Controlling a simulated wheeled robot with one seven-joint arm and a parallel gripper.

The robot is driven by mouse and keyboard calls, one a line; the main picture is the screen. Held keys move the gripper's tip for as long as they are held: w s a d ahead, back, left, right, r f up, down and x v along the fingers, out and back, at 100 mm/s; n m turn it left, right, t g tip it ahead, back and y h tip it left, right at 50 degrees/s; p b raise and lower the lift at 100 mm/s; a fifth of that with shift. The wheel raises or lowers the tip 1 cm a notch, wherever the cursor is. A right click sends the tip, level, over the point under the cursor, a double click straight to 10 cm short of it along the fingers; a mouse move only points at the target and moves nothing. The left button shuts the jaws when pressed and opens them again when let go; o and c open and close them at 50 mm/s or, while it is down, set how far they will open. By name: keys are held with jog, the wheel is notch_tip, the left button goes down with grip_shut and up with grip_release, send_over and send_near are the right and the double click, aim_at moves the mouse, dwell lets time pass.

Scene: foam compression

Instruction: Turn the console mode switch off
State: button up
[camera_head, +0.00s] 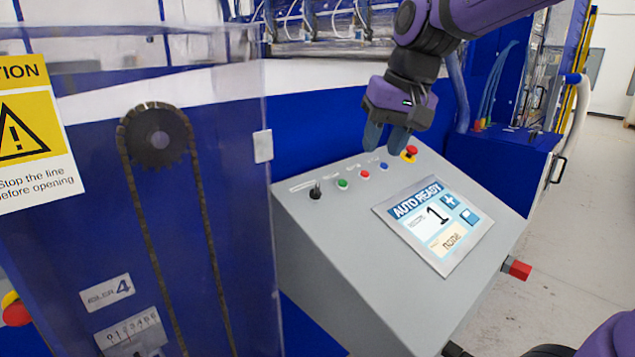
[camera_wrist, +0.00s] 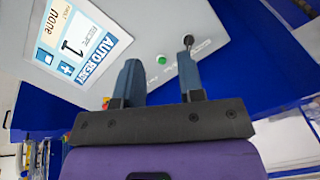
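The grey console (camera_head: 345,265) has a sloped top with a row of controls along its back edge. The black mode switch (camera_head: 316,190) is at the left end of that row. My gripper (camera_head: 384,138) is above the back edge, to the right of the switch and apart from it. In the wrist view my gripper (camera_wrist: 158,60) is open and empty. The switch (camera_wrist: 188,42) shows there just beyond the right finger's tip. The screen (camera_head: 437,222) reads "AUTO READY" with a large 1 and "none".
Green (camera_head: 342,184), red (camera_head: 365,175) and blue (camera_head: 384,166) buttons line the row, with a red emergency stop (camera_head: 410,152) at its right end. A clear guard panel (camera_head: 235,215) over a chain and sprocket stands left of the console.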

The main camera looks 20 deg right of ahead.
jog(key=m+g+y, duration=0.1)
jog(key=m+g, duration=0.1)
send_near(318, 185)
jog(key=v, duration=0.2)
jog(key=x, duration=1.1)
jog(key=shift+f, duration=0.15)
jog(key=shift+c, duration=0.3)
grip_shut()
